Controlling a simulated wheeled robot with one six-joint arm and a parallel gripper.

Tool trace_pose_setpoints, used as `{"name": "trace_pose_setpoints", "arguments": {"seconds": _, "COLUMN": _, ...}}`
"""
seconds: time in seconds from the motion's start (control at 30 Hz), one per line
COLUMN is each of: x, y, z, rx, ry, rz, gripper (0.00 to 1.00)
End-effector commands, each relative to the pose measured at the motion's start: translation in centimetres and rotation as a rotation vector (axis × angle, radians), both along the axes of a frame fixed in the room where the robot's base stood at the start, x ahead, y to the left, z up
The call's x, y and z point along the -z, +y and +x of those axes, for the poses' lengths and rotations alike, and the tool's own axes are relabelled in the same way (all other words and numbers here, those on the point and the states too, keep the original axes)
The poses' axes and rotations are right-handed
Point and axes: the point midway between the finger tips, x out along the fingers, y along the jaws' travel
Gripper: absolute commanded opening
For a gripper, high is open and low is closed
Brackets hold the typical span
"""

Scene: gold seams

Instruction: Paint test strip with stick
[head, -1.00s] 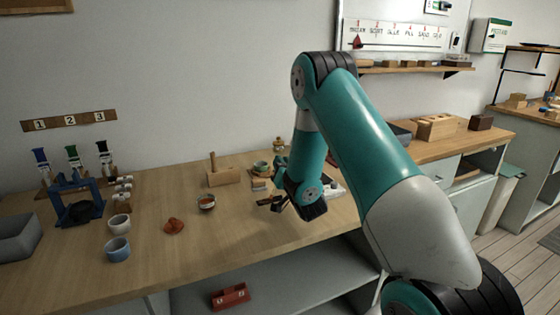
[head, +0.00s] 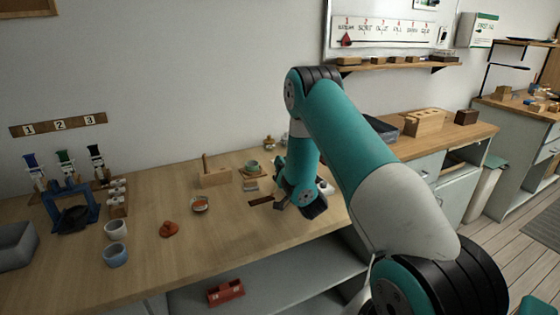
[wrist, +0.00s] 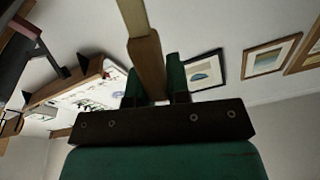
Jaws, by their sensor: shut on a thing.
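In the head view my gripper (head: 279,204) is low over the right part of the workbench, and the stick cannot be made out there. A flat dark brown strip (head: 260,201), perhaps the test strip, lies on the bench just left of the gripper. Whether the stick touches it cannot be told. A small dish with reddish-brown content (head: 200,205) stands further left.
A wooden block with a peg (head: 215,177) and a green cup (head: 252,167) stand behind. An orange-brown lump (head: 169,229), two cups (head: 115,253) and a blue rack (head: 72,207) are to the left. The bench's front middle is clear.

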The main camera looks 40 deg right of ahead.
Motion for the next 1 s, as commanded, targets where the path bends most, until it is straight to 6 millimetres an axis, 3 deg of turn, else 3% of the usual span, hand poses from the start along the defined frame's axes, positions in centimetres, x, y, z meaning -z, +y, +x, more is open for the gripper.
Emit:
{"name": "trace_pose_setpoints", "arguments": {"seconds": 0.37, "x": 0.0, "y": -1.1, "z": -0.3, "rx": 0.001, "ry": 0.001, "rz": 0.000, "gripper": 0.00}}
{"name": "trace_pose_setpoints", "arguments": {"seconds": 1.0, "x": 0.3, "y": 1.7, "z": 0.5, "rx": -0.001, "ry": 0.003, "rz": 0.004, "gripper": 0.00}}
